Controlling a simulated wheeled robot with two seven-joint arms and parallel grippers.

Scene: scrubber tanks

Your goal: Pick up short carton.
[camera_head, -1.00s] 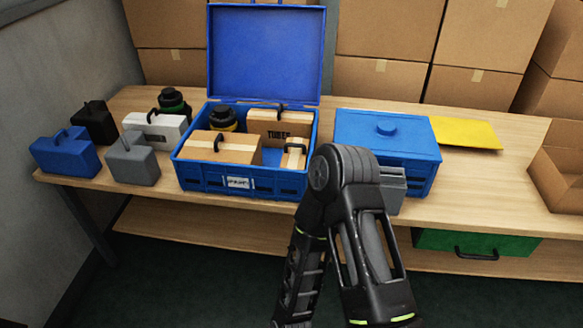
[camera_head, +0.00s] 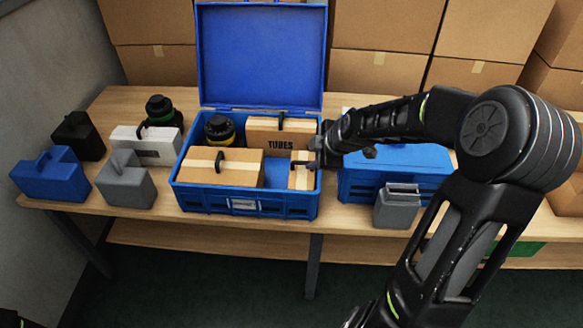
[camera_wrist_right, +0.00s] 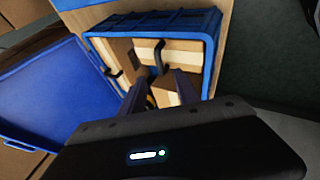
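The short carton (camera_head: 300,176) is a small brown box with a pale tape band at the right end of the open blue crate (camera_head: 246,208). My right gripper (camera_head: 316,158) is beside its upper right part and hides some of it. In the right wrist view the short carton (camera_wrist_right: 186,52) shows its dark handle beyond the tips of my right gripper (camera_wrist_right: 160,84). The fingers are apart with nothing held. I cannot tell whether they touch it. My left gripper is not in view.
The crate also holds a wider carton (camera_head: 228,168), a carton marked TUBES (camera_head: 270,134) and a yellow-black canister (camera_head: 219,130). Its raised lid (camera_head: 262,55) stands behind. A closed blue box (camera_head: 360,185) and grey container (camera_head: 397,208) are at the right.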

